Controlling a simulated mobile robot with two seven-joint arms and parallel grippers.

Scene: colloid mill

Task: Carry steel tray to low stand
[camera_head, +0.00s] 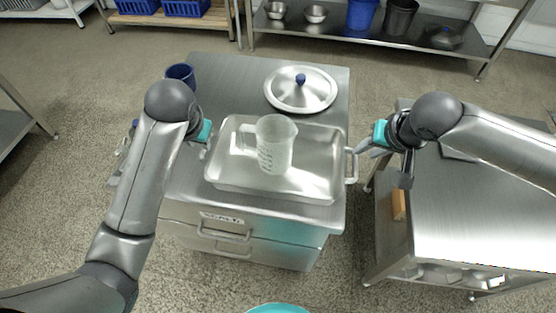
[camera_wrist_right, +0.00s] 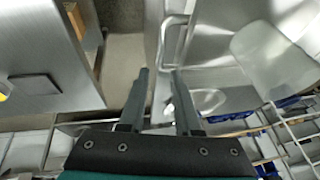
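The steel tray (camera_head: 225,178) is a shallow rectangular pan with a loop handle at each end, resting on a steel drawer cabinet (camera_head: 182,205). A clear measuring jug (camera_head: 275,145) stands upright in it. My right gripper (camera_head: 384,164) is open and empty, just right of the tray's right handle (camera_head: 351,166). In the right wrist view its fingers (camera_wrist_right: 161,71) are apart and the handle (camera_wrist_right: 172,40) lies just beyond their tips. My left gripper (camera_head: 205,132) is at the tray's left end; its fingers are mostly hidden, so its grip is unclear.
Shelves with bowls and bins line the back.

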